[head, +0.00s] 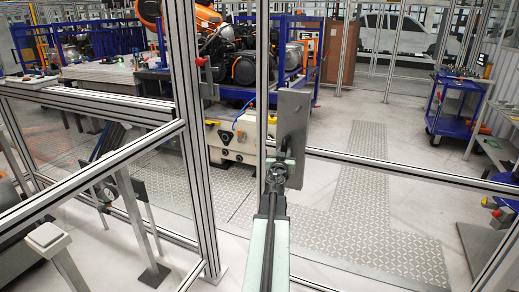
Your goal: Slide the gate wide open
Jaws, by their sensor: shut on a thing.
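The gate shows as an aluminium frame with a slim dark-edged upright (262,75) and a long middle rail (400,173) running right. Clear space shows through it. My arm reaches forward from the bottom centre to this upright. My gripper (282,165) is at the upright, near the height of the rail, and is shut on the gate. A flat grey plate (293,115) stands at the end of my arm and hides the exact grip. A gap lies between the gate's upright and the thick fixed post (190,130) to the left.
Beyond the gate are a white machine base (235,140) and patterned floor plates (370,220). A blue cart (455,105) stands at the right. Open floor lies beyond.

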